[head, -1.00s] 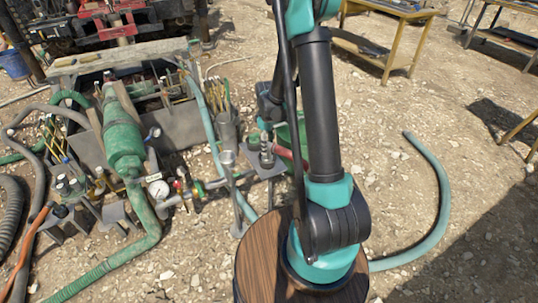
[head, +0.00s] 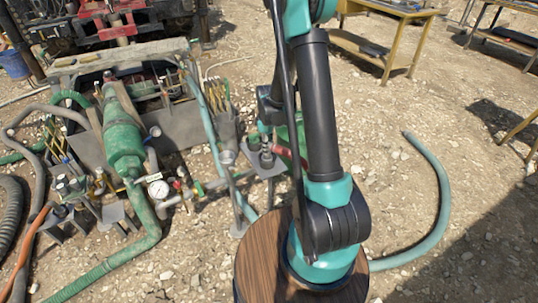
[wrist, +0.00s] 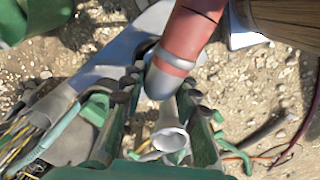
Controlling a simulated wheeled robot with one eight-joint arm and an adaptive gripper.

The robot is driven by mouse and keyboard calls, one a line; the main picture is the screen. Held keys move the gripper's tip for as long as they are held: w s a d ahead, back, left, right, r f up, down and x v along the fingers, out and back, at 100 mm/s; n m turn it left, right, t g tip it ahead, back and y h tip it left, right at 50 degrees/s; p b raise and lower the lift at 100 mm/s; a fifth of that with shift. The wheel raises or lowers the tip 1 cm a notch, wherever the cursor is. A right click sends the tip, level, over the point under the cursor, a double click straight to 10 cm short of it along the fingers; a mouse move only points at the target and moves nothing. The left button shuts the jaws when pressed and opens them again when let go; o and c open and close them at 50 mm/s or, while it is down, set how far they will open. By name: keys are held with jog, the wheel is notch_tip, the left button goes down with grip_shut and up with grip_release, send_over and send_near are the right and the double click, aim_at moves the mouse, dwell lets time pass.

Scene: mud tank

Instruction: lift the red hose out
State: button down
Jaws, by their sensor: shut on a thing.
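The red hose (wrist: 188,30) comes down from the top of the wrist view, with a pale grey band and a rounded grey metal end (wrist: 163,80). My gripper (wrist: 162,88) has its two dark green fingers on either side of that metal end and is shut on it. In the head view a short red stretch of the hose (head: 283,151) shows beside a small grey stand (head: 265,168). My arm hides part of the hose there, and the gripper's fingers are hard to make out.
A green container (head: 302,138) stands just behind the hose, partly hidden by my arm. To the left are a grey tank (head: 190,135), a green pump cylinder (head: 122,140) and a pressure gauge (head: 158,189). A teal hose (head: 440,190) curves over open gravel at right.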

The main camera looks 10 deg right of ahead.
dwell(0.3)
notch_tip(320, 180, up, 20)
dwell(0.7)
jog(key=shift+a, duration=0.15)
